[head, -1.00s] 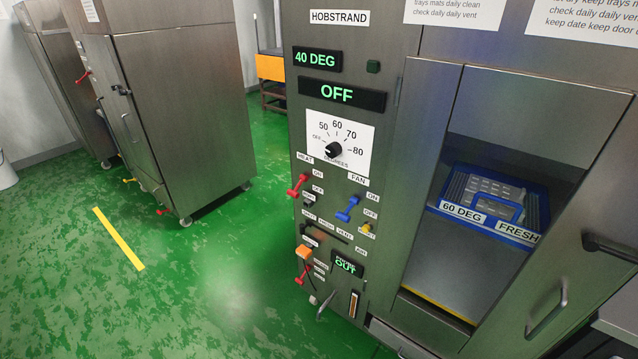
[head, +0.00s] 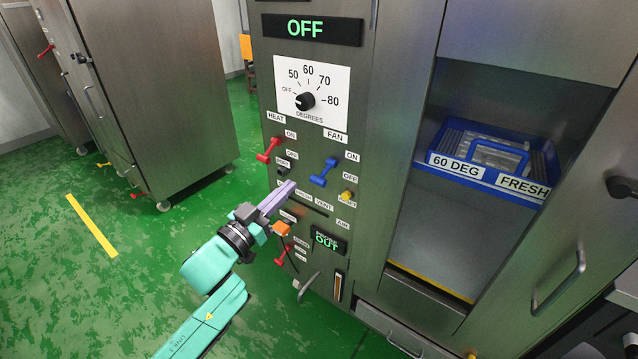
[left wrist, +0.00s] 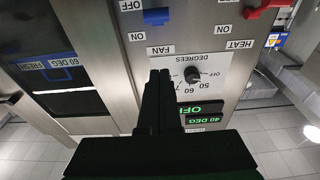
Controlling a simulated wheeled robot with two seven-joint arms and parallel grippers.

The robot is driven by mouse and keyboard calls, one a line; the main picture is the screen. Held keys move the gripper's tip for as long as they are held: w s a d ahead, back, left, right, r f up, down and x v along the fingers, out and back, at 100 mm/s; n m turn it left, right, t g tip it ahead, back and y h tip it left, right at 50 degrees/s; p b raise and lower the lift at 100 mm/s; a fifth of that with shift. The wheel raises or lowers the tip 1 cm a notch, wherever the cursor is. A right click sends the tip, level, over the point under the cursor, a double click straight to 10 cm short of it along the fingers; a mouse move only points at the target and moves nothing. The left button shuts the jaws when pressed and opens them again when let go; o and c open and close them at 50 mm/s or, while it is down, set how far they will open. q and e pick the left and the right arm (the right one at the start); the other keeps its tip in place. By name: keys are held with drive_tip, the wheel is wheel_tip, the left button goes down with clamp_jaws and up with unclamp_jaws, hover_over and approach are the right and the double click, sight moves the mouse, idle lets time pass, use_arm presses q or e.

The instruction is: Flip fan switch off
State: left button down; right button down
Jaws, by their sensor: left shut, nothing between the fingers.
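The blue fan switch (head: 323,172) is on the cabinet's front panel, below the FAN label and beside the ON and OFF labels. Its exact position is hard to read. It also shows upside down in the left wrist view (left wrist: 157,15). My left gripper (head: 290,187) is shut and empty, in front of the panel, below and left of the blue switch in the head view. Its dark fingers (left wrist: 160,75) point toward the panel in the wrist view, apart from the switch in the picture. My right gripper is out of view.
A red heat switch (head: 268,150) is left of the fan switch. A yellow button (head: 347,196) is below it. A dial (head: 305,101) is above, under a display reading OFF (head: 310,29). An orange knob (head: 281,229) is near my gripper. A blue tray (head: 455,145) sits in the right opening.

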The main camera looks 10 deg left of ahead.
sight(316, 183)
use_arm(q)
drive_tip(key=w+d+f, duration=0.2)
drive_tip(key=w+d, duration=0.1)
drive_tip(key=w, duration=0.5)
drive_tip(key=shift+f, duration=0.35)
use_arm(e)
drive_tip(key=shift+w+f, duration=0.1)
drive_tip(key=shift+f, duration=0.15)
use_arm(q)
drive_tip(key=shift+d, duration=0.1)
